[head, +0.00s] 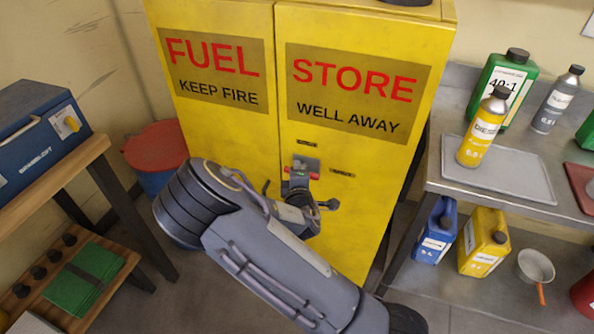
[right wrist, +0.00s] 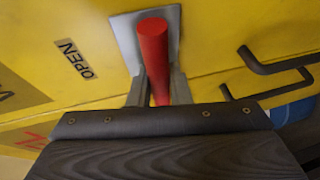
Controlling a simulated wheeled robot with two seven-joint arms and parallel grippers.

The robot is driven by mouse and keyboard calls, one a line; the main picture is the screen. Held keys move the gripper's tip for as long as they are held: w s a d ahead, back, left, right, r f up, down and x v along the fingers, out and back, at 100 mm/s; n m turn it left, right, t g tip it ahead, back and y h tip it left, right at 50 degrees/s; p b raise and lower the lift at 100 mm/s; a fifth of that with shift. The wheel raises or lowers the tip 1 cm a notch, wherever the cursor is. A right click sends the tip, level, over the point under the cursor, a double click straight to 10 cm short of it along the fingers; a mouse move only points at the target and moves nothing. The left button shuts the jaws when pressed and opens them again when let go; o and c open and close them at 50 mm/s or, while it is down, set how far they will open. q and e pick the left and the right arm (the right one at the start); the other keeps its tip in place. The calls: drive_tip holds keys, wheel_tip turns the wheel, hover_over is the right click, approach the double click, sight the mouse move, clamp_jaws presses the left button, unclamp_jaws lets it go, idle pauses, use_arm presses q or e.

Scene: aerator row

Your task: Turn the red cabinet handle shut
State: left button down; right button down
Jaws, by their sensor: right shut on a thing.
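The yellow fuel cabinet (head: 360,157) stands in the middle of the head view with both doors closed flush. In the right wrist view the red handle (right wrist: 154,50) stands out from a grey plate (right wrist: 126,35). My right gripper (right wrist: 158,92) is shut on it, one finger on each side. A label reading OPEN (right wrist: 76,58) lies left of the handle there. My left gripper is not in view.
A dark bent bar (right wrist: 275,68) sticks out right of the handle in the wrist view. A metal bench (head: 470,188) with bottles stands right of the cabinet. A red-lidded drum (head: 158,147) and a wooden bench (head: 60,172) with a blue box stand left.

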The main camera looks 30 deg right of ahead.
drive_tip(key=c, duration=1.3)
unclamp_jaws()
drive_tip(key=shift+c, duration=0.2)
drive_tip(key=shift+s, duration=0.1)
drive_tip(key=v, duration=0.7)
drive_tip(key=shift+s, duration=0.3)
drive_tip(key=shift+a, duration=0.15)
